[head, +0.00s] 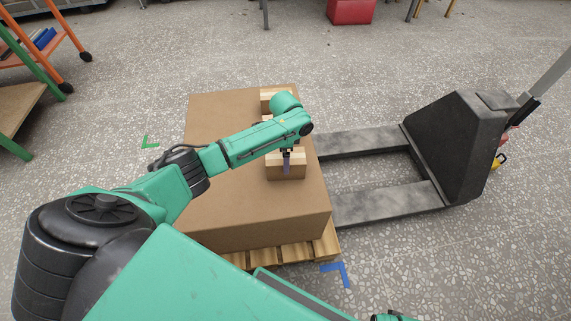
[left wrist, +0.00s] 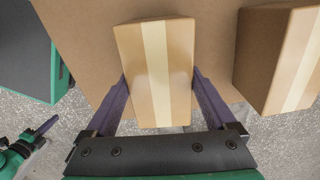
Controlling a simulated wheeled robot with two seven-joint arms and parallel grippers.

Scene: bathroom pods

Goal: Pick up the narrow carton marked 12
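A small brown carton (head: 285,173) with a pale tape stripe stands at the near right part of a large brown box. My left gripper (head: 286,161) reaches down at it from above. In the left wrist view this carton (left wrist: 157,70) is between the two purple fingers of my left gripper (left wrist: 159,76). The fingertips lie close against its sides; contact is not clear. No number 12 is readable on any carton. My right gripper (left wrist: 46,127) shows only partly at the left edge of the left wrist view, with a purple finger; its opening cannot be judged.
The large box (head: 225,125) rests on a wooden pallet (head: 325,245). Another carton (head: 272,93) is behind, partly hidden by my arm; a neighbouring carton (left wrist: 272,52) shows in the wrist view. A pallet jack (head: 455,140) stands right. An orange-green rack (head: 30,60) is far left.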

